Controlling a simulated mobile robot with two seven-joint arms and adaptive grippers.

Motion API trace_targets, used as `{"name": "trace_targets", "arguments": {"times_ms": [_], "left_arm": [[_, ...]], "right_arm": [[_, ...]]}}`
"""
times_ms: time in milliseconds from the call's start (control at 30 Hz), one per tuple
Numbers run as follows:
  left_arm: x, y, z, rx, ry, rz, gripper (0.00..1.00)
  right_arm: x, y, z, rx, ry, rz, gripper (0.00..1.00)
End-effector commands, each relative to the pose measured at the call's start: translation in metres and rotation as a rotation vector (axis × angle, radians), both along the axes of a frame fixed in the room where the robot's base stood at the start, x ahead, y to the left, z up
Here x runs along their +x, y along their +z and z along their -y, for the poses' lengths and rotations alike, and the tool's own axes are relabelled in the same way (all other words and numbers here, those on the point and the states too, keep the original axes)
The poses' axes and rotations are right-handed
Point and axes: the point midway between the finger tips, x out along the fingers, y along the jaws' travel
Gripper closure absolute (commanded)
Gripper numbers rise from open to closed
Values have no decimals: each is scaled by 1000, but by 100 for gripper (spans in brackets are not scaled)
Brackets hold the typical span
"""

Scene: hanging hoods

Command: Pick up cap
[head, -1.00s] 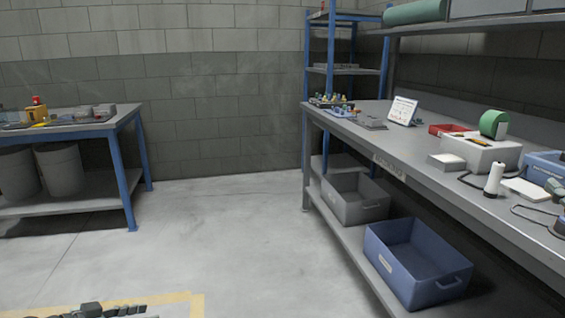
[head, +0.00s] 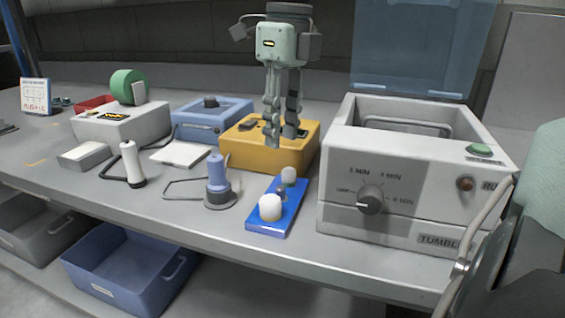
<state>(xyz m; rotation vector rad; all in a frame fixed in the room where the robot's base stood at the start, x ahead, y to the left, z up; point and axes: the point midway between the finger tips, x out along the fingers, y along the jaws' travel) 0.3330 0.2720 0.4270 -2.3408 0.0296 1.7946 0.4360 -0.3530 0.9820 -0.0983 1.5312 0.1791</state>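A blue plate (head: 254,224) lies near the front edge of the bench. A rounded white piece (head: 270,207), which looks like a cap, stands on its near end. A smaller pale-topped piece (head: 288,176) stands at its far end. I cannot tell for certain which is the task's cap. My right gripper (head: 282,131) points down behind and above the blue plate, in front of or over the yellow box (head: 240,153). Its two fingers are slightly apart with nothing seen between them. It is clear of both pieces. My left gripper is not in view.
A grey tumbler machine (head: 345,215) with a dial and open lid stands right of the plate. A blue-grey cylinder on a stand (head: 217,178) and a white cylinder (head: 132,165) stand to the left. My own arm fills the right edge.

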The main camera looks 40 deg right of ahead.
Motion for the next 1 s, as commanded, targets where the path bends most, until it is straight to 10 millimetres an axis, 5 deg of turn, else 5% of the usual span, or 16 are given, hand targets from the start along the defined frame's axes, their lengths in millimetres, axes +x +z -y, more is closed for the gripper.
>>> {"name": "trace_targets", "arguments": {"times_ms": [167,700,1000], "left_arm": [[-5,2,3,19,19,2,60],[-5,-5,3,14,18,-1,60],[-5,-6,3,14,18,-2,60]], "right_arm": [[-8,0,7,-55,41,-34,69],[-6,-68,9,-53,40,-32,69],[-5,-71,9,-54,39,-30,70]]}}
